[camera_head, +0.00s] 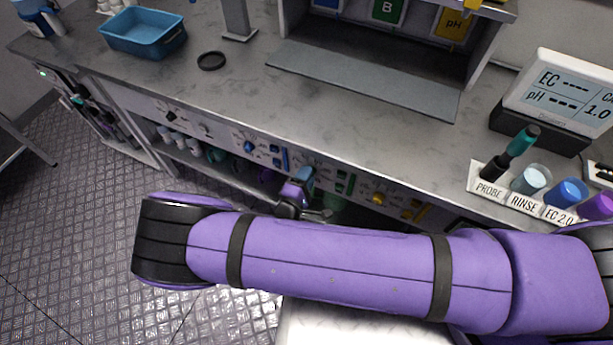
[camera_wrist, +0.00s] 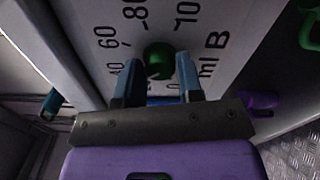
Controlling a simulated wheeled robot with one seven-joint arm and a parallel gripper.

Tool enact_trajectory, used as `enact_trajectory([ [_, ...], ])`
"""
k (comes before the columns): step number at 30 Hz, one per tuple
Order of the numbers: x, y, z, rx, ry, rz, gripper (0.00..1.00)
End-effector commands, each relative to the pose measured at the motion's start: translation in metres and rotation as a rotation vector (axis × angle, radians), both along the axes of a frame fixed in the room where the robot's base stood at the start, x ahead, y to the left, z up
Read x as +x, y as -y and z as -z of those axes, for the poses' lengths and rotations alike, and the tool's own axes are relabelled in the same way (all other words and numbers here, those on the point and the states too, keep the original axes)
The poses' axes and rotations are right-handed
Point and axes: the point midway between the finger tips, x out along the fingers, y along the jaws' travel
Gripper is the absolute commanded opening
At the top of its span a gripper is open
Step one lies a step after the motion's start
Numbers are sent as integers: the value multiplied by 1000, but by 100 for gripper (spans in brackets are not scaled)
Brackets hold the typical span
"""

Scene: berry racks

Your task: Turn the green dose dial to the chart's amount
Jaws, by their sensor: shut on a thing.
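The green dose dial (camera_wrist: 158,56) is a round knob on a white panel (camera_wrist: 222,18), in the upper middle of the wrist view. Printed numbers, including 60 and 80, ring it, with "ml B" to its right. My gripper (camera_wrist: 158,76) has one finger on each side of the dial and is shut on it. The fingers hide the lower part of the scale, and I cannot read the dial's exact setting. In the head view my gripper (camera_head: 303,183) is at the bench's front panel, where the dial is hidden. No dose chart is readable in either view.
Blue and yellow controls (camera_head: 249,147) (camera_head: 378,198) flank the spot along the panel. Above, the grey bench top carries a blue tub (camera_head: 143,32), a black ring (camera_head: 211,60), a meter (camera_head: 560,92) and a probe rack (camera_head: 517,203). The wrist view shows another green part (camera_wrist: 310,30) at right.

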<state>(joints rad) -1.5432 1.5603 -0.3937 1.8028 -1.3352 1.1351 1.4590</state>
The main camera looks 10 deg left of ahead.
Motion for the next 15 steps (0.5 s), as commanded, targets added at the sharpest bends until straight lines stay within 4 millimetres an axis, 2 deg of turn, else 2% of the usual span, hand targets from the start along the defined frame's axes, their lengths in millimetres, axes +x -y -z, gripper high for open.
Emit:
enact_trajectory([
  [6,-1,0,1,118,40,-1,10],
  [15,-1,0,1,197,66,-1,10],
])
